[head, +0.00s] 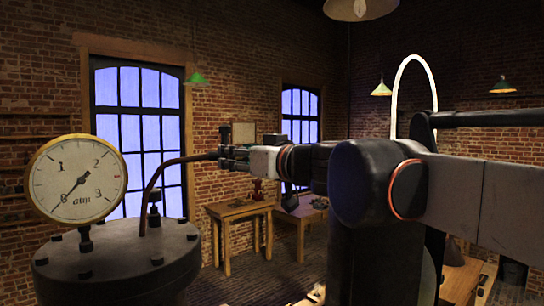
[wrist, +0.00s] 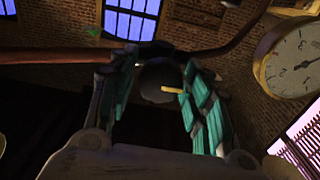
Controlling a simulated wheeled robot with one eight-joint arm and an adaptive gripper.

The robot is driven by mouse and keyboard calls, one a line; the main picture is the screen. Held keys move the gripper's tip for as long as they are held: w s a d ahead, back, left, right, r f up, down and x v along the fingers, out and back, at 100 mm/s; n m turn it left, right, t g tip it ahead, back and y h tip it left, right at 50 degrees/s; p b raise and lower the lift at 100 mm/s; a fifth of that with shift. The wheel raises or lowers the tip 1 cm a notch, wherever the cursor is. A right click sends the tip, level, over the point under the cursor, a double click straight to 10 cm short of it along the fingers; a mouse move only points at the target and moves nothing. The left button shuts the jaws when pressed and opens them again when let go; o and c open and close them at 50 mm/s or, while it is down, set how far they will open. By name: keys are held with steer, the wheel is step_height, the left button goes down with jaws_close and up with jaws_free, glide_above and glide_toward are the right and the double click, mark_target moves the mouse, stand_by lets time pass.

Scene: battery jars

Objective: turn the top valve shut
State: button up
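In the wrist view a dark rounded part (wrist: 158,82), which looks like the valve body, sits between my fingertips, in front of a brown pipe. A small yellow piece (wrist: 172,90) sticks out of it toward the right finger. My gripper (wrist: 160,75) has its teal-padded fingers apart on either side of this part; I cannot tell whether they touch it. In the head view my gripper (head: 224,153) is at the right end of the curved pipe (head: 152,184), and the valve there is too small and dark to make out.
The pipe rises from a dark bolted vessel (head: 118,262) at the lower left. A round pressure gauge (head: 76,179) stands on it and also shows in the wrist view (wrist: 290,62). Wooden tables (head: 240,209) stand behind, near the brick wall.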

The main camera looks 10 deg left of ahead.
steer(key=c, duration=0.6)
steer(key=shift+m, duration=0.5)
steer(key=m, duration=0.2)
steer(key=shift+m+b, duration=0.4)
steer(key=m, duration=0.4)
steer(key=shift+w+d+m+b, duration=0.1)
steer(key=shift+m+b, duration=0.2)
steer(key=shift+b, duration=0.05)
steer(key=m, duration=0.4)
steer(key=shift+f+m+b, duration=0.15)
steer(key=shift+m+b, duration=0.15)
steer(key=shift+b, duration=0.05)
steer(key=m, duration=0.4)
steer(key=shift+m, duration=0.4)
